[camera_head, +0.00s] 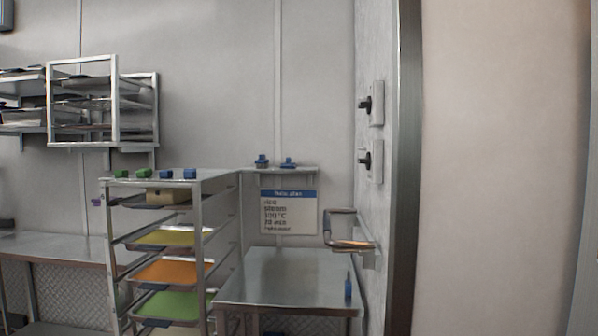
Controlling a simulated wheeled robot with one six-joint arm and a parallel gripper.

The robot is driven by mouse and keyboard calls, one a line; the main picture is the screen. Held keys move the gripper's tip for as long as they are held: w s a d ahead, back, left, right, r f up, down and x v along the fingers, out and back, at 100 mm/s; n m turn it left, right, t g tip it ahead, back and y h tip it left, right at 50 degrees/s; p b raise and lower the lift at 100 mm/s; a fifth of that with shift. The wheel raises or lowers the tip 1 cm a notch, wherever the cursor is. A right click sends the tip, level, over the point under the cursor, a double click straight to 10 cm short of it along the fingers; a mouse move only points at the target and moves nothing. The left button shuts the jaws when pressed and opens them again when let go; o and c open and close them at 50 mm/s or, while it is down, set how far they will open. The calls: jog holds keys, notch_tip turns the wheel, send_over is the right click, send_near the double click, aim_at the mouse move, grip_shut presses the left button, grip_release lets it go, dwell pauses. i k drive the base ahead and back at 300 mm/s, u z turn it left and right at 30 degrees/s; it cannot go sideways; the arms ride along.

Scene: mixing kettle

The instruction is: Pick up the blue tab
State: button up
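Several small blue things are in view, and I cannot tell which one is the blue tab. Two blue blocks sit on the top of the tray rack, a left one (165,174) and a right one (190,174). Two blue pieces, a left one (261,161) and a right one (288,162), rest on a small wall shelf. A slim upright blue piece (348,288) stands at the right front of the steel table (275,278). My gripper is not in view.
The tray rack (197,250) holds yellow, orange and green trays, with two green blocks (134,173) on top. A sign (289,212) hangs behind the table. The tabletop is mostly clear.

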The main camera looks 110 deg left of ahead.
aim_at(188, 174)
jog(key=u, duration=4.25)
